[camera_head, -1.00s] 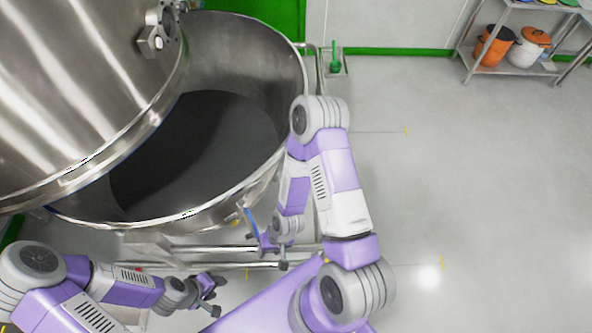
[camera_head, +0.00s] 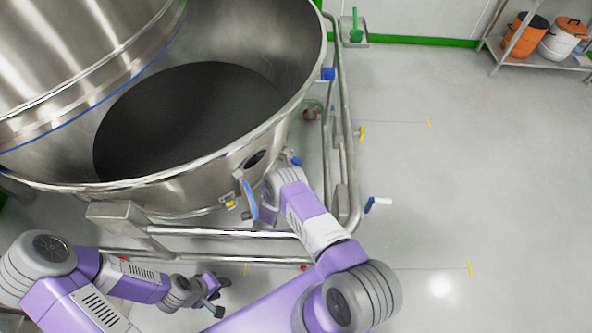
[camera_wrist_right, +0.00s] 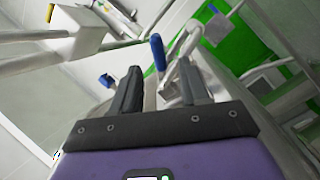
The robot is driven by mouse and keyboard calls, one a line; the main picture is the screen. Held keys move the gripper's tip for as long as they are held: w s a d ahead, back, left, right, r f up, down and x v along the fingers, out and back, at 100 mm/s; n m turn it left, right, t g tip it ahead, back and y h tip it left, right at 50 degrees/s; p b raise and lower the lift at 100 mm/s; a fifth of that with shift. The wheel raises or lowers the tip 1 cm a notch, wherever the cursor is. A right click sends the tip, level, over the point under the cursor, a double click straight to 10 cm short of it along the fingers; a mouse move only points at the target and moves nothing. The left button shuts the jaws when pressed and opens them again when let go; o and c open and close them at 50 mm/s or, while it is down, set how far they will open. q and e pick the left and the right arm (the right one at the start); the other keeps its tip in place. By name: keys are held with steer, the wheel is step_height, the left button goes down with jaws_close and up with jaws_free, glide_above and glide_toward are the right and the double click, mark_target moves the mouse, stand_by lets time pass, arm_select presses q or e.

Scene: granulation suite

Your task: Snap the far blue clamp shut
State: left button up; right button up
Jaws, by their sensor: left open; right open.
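A large steel vessel (camera_head: 215,172) with a dark interior fills the upper left of the head view. A blue clamp handle (camera_head: 250,200) hangs on its near side, and a farther blue clamp (camera_head: 328,73) shows at its right rim. I cannot tell which clamp that is. My left gripper (camera_head: 213,296) is open and empty, low, away from the clamps.
A tubular steel frame (camera_head: 343,130) runs along the vessel's right and near sides. A blue-and-white handle (camera_head: 378,203) sticks out right of it. A shelf rack (camera_head: 497,68) with orange and white buckets stands at the back right. The floor at right is clear.

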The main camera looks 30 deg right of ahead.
mark_target(297, 162)
steer(key=shift+h, duration=0.3)
steer(key=b+x, duration=0.2)
steer(key=x, duration=0.5)
steer(key=shift+w+d+f, duration=0.1)
steer(key=shift+w+d, duration=0.05)
steer(key=shift+d, duration=0.05)
steer(key=shift+c, duration=0.4)
jaws_close()
